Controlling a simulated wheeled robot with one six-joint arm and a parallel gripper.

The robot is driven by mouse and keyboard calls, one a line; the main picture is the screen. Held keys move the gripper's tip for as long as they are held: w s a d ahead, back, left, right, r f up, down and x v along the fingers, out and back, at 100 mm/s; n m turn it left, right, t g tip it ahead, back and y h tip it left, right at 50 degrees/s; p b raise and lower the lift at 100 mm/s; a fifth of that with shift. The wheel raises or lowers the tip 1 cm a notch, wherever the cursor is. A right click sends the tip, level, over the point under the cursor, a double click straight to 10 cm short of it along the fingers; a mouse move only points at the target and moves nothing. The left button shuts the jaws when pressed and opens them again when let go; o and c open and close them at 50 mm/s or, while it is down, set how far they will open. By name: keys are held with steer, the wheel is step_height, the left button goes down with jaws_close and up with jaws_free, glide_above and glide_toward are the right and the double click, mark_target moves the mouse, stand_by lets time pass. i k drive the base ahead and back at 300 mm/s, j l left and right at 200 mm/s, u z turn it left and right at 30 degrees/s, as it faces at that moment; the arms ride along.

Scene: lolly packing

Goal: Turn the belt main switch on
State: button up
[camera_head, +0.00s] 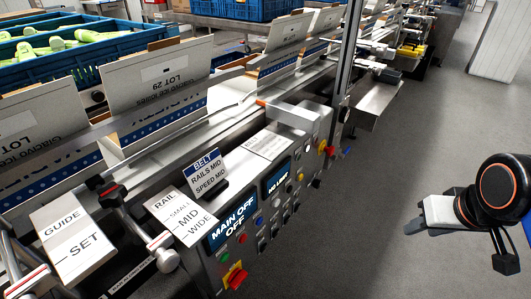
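The belt's control panel is on the front of the conveyor machine. Its dark display (231,226) reads "MAIN OFF" with "OFF" below. A red rotary switch on a yellow plate (236,277) sits below it, at the bottom of the picture. A second red-and-yellow switch (326,149) is farther along the machine. I cannot read a label on either switch. My gripper (440,215) is at the right over the grey floor, well apart from the panel and touching nothing visible. Its fingers are too unclear to tell whether they are open.
A sign (206,174) reads "BELT, RAILS MID, SPEED MID". Rail (184,217) and guide (72,236) cards stand by levers on the machine's edge. Open cartons (158,75) line the conveyor. A blue crate (95,66) is behind. A metal shelf (372,105) juts out; the floor right is clear.

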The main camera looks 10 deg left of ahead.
mark_target(238, 275)
steer(key=k+j+u, duration=0.1)
steer(key=k+u, duration=0.3)
steer(key=k+j+u, duration=0.25)
steer(key=k+u, duration=0.15)
steer(key=k, duration=0.15)
